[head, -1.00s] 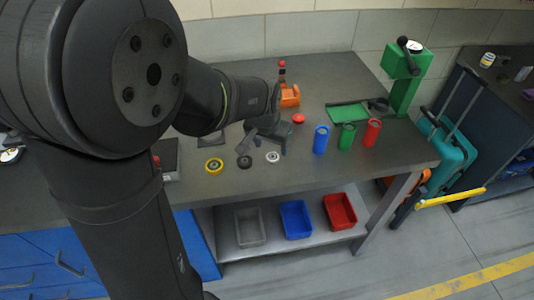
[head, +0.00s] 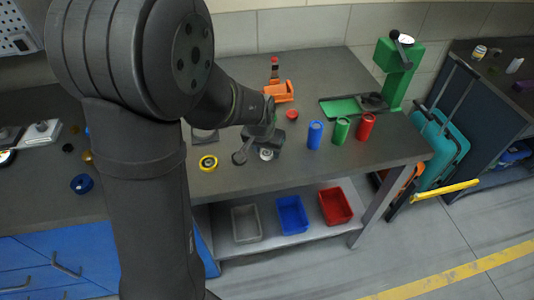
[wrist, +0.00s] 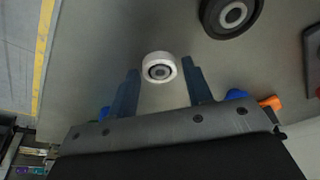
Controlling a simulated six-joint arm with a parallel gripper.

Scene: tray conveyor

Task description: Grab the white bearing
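The white bearing (wrist: 159,57) is a white ring with a grey centre, lying on the grey table. In the wrist view it sits just past my gripper's fingertips (wrist: 160,80), roughly midway between them. My gripper is open and empty, with one finger on each side of the gap. In the head view the white bearing (head: 266,154) is partly hidden by my gripper (head: 258,152), which is low over the table at it. Whether the fingers touch the bearing cannot be told.
A black bearing (wrist: 231,14) lies close by in the wrist view.

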